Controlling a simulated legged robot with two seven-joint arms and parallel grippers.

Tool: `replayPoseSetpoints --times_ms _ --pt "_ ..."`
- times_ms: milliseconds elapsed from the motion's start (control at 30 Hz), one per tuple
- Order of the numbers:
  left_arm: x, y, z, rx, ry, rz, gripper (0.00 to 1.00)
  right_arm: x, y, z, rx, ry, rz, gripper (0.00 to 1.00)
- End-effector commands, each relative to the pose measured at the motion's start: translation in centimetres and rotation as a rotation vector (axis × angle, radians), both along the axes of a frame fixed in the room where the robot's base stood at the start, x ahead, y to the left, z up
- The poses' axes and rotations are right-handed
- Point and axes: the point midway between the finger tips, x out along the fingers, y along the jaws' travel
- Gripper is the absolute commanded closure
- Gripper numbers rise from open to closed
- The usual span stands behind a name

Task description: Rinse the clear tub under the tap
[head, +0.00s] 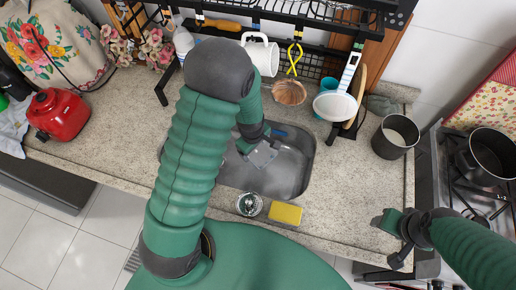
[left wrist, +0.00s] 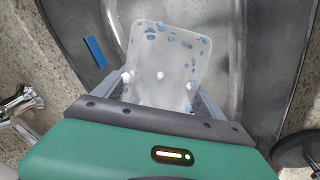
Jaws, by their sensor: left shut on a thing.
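The clear tub (left wrist: 165,55) is a translucent box with blue spots or drops over it, seen in the left wrist view inside the metal sink. My left gripper (left wrist: 160,90) is shut on it, with a finger at each side. In the head view my left gripper (head: 262,154) is low over the sink basin (head: 293,172), and the tub is hard to make out there. The chrome tap (left wrist: 18,103) shows at the left edge of the left wrist view; my arm hides it in the head view. My right gripper (head: 383,221) is over the counter's right front, apart from the tub; its opening is unclear.
A blue piece (left wrist: 95,52) lies in the sink. A yellow sponge (head: 285,214) and a glass (head: 249,204) stand at the sink's front edge. A rack (head: 290,15) with a white mug (head: 262,50) overhangs the back. A dark pot (head: 395,136) stands right, near the stove.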

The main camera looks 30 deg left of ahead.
Motion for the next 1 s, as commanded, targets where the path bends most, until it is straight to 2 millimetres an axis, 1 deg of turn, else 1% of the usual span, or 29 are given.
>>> replayPoseSetpoints --times_ms 33,167,267,400,600,767,1000 --pt "0.1 0.0 -1.5 0.000 0.000 0.000 0.59 0.0 0.0 -1.4 0.000 0.000 0.001 0.45" --pt "0.2 -0.1 -3.3 0.002 0.000 -0.001 0.59 0.0 0.0 -3.2 0.000 0.000 0.001 0.45" --pt "1.2 0.7 -2.6 0.004 -0.001 0.000 0.59 0.0 0.0 -2.5 0.000 0.000 0.001 0.45" --pt "2.7 2.0 -2.5 0.006 -0.002 0.000 0.59 0.0 0.0 -2.5 0.000 -0.001 0.000 0.45" --pt "4.2 3.6 -2.6 0.003 0.000 0.000 0.59 0.0 0.0 -2.5 0.000 0.000 0.000 0.45" --pt "4.7 4.0 -2.6 0.002 0.000 -0.002 0.59 0.0 0.0 -2.5 0.000 0.000 0.000 0.45" --pt "4.7 3.9 -2.6 0.003 -0.001 -0.001 0.59 0.0 0.0 -2.5 0.000 0.000 0.001 0.45"
